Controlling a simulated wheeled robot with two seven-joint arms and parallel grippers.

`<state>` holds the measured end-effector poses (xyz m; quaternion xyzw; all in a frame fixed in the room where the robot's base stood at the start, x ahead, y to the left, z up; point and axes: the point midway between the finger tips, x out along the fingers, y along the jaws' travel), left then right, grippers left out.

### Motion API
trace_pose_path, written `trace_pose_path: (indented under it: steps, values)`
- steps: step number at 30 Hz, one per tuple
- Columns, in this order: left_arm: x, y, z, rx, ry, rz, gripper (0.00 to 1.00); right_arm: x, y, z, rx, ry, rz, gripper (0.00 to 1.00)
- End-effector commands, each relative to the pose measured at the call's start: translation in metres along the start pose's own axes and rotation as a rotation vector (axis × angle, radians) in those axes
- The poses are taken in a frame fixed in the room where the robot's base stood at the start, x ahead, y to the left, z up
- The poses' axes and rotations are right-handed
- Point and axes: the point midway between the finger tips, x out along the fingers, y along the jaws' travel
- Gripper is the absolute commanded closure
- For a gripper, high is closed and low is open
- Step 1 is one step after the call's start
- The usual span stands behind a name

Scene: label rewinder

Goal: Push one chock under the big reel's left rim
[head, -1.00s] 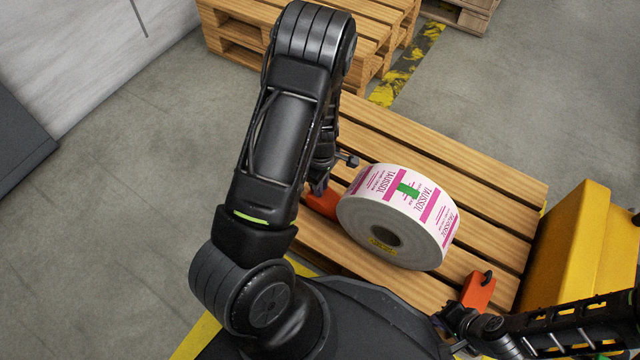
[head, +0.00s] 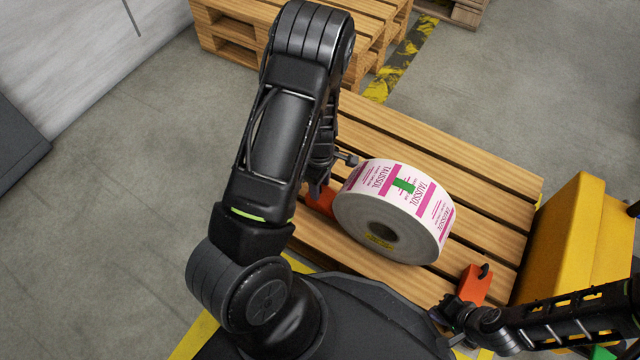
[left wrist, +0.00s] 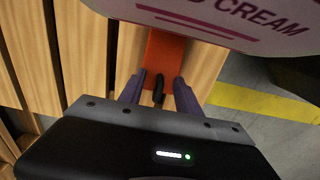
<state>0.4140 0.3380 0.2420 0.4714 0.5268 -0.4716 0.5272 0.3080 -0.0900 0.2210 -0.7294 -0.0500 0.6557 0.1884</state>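My left gripper (head: 318,188) is at that chock. In the left wrist view its fingers (left wrist: 160,88) stand apart on either side of the black handle, with gaps showing. A second orange chock (head: 475,284) lies on the pallet at the lower right. My right gripper (head: 452,308) is just left of it; its fingers are unclear.
The slatted pallet (head: 490,190) has free boards behind and right of the reel. A yellow box-shaped block (head: 570,240) stands at the right. Stacked pallets (head: 370,25) stand at the back. Open grey floor (head: 120,210) is at the left.

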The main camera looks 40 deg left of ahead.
Motion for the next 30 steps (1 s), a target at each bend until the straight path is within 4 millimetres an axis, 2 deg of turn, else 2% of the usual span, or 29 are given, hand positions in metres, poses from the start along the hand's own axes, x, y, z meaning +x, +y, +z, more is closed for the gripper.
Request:
trace_pose_path:
  steps: [8, 11, 22, 25, 30]
  values:
    - [-0.003, 0.0, 0.0, 0.0, 0.0, 0.0, 0.6, -0.002, -0.001, 0.0, 0.0, 0.0, 0.0, 1.0]
    - [-0.011, 0.0, 0.0, 0.0, 0.0, 0.001, 0.6, -0.007, -0.002, 0.0, 0.0, -0.002, 0.0, 1.0]
    - [-0.07, 0.001, 0.0, 0.0, 0.0, 0.001, 0.6, -0.039, -0.012, 0.002, -0.002, -0.017, 0.0, 1.0]
    - [-0.077, 0.0, 0.0, 0.0, 0.0, 0.001, 0.6, -0.042, -0.013, 0.003, -0.002, -0.021, 0.0, 1.0]
    - [-0.078, 0.0, 0.0, -0.001, 0.0, 0.0, 0.6, -0.042, -0.013, 0.004, -0.002, -0.023, 0.0, 1.0]
